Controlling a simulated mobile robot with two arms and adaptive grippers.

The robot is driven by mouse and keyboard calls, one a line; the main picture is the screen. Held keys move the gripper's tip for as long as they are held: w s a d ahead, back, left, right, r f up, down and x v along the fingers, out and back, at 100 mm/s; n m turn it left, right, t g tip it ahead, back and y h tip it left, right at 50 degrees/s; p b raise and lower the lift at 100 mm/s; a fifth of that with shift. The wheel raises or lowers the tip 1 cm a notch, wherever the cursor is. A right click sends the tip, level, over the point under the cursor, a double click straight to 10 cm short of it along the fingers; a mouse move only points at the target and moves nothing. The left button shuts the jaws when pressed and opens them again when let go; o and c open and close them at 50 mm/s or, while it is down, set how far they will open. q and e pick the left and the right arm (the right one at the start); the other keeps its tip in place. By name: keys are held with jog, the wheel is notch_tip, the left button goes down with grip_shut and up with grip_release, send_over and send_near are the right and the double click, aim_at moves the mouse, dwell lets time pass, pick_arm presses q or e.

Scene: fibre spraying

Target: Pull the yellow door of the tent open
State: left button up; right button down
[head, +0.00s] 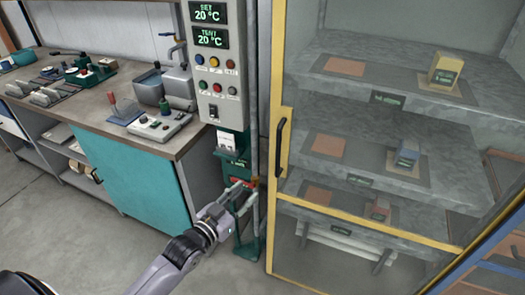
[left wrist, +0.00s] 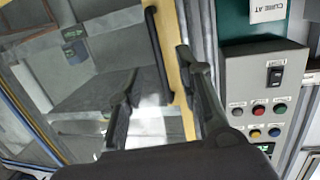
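The tent's yellow-framed clear door (head: 277,72) fills the right of the head view and looks closed. Its upright black handle (head: 281,147) is on the left frame bar. My left gripper (head: 246,192) is left of and below the handle in that view, in front of the green stand. In the left wrist view my left gripper (left wrist: 155,85) is open, its two dark fingers spread. The black handle (left wrist: 158,52) and yellow frame bar (left wrist: 184,88) appear between the fingers; I see no contact, and the depth gap is hard to judge. My right gripper is not in view.
Behind the door are grey shelves (head: 350,115) with small blocks, one yellow (head: 445,72). A control panel (head: 213,65) on a green-based post stands left of the door. A workbench (head: 95,105) with tools is farther left. Grey floor is clear in front.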

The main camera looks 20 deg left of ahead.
aim_at(277, 149)
pick_arm(q)
notch_tip(277, 149, up, 6)
jog(key=t, duration=0.1)
jog(key=shift+h, duration=0.3)
jog(key=p+x, duration=0.1)
jog(key=x, duration=0.4)
jog(key=p+x, duration=0.1)
jog(key=x, duration=0.5)
jog(key=p+x, duration=0.1)
jog(key=x, duration=0.4)
jog(key=shift+w+d+r, duration=0.15)
jog(key=shift+w+d, duration=0.15)
jog(key=shift+d, duration=0.1)
jog(key=shift+c, duration=0.2)
grip_shut()
